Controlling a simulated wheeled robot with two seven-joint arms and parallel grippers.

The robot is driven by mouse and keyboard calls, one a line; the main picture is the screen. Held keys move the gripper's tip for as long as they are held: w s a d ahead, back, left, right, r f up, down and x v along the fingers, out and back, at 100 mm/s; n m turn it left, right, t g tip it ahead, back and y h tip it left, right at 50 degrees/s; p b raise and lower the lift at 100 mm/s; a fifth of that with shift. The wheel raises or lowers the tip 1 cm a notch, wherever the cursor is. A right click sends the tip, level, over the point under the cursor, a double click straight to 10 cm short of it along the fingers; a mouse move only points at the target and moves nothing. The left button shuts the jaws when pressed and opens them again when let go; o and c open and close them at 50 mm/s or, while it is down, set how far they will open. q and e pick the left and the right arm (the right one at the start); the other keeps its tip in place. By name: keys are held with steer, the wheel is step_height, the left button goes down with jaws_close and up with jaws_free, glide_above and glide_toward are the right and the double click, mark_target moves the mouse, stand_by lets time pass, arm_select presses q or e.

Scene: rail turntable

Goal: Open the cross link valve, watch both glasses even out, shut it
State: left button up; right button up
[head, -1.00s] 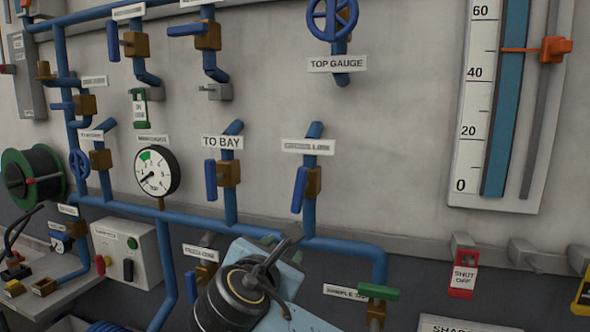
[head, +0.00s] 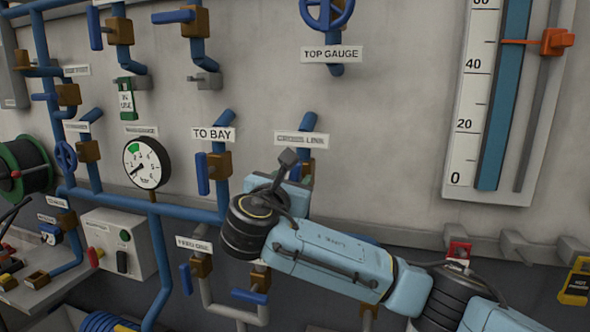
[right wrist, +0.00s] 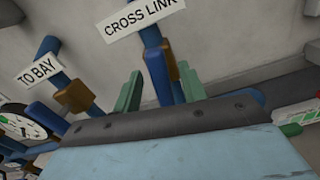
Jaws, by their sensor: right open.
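The CROSS LINK label (head: 301,139) hangs on the wall above its valve, mostly hidden behind my right arm in the head view. In the right wrist view the valve shows a brown body (right wrist: 170,57) and a blue lever (right wrist: 158,80) running along the pipe. My right gripper (right wrist: 160,88) is open, its two green fingers on either side of the lever. I cannot tell whether they touch it. One tall glass with a blue column (head: 505,100) stands at the right beside a scale, with an orange marker (head: 556,42) near 47. A second glass is not seen. My left gripper is not in view.
The TO BAY valve (head: 220,167), its blue lever along the pipe, is just left of my right arm. A pressure gauge (head: 147,163) is further left, and the TOP GAUGE handwheel (head: 327,12) is above.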

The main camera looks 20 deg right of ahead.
steer(key=shift+x, duration=1.3)
jaws_close()
